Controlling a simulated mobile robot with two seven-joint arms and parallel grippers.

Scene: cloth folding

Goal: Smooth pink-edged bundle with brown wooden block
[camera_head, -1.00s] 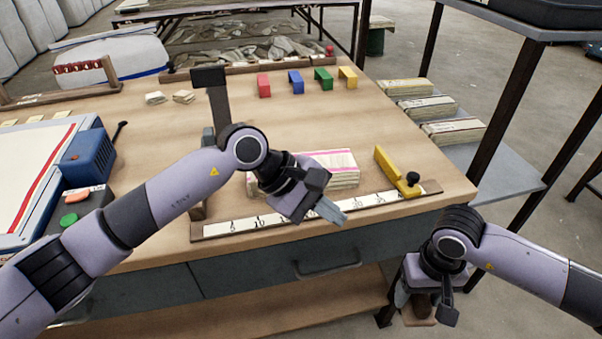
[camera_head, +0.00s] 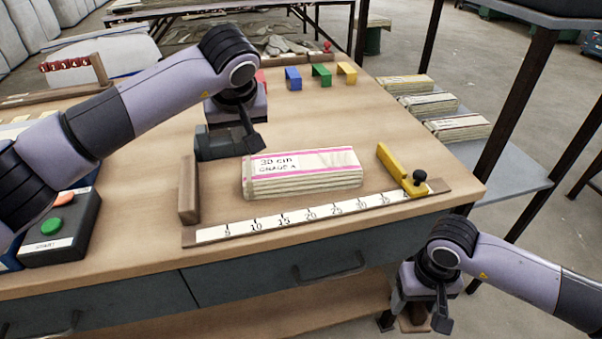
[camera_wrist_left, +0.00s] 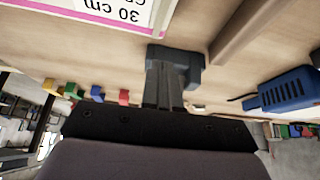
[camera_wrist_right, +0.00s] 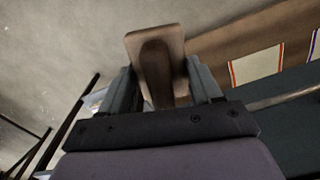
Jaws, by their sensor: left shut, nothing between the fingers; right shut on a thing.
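The pink-edged bundle (camera_head: 305,178) lies flat on the workbench behind the ruler, with its "30 cm" label up; a corner shows in the left wrist view (camera_wrist_left: 85,12).
Coloured brackets (camera_head: 320,75) stand behind. A button box (camera_head: 62,228) is left; other bundles (camera_head: 430,105) lie on the right shelf.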

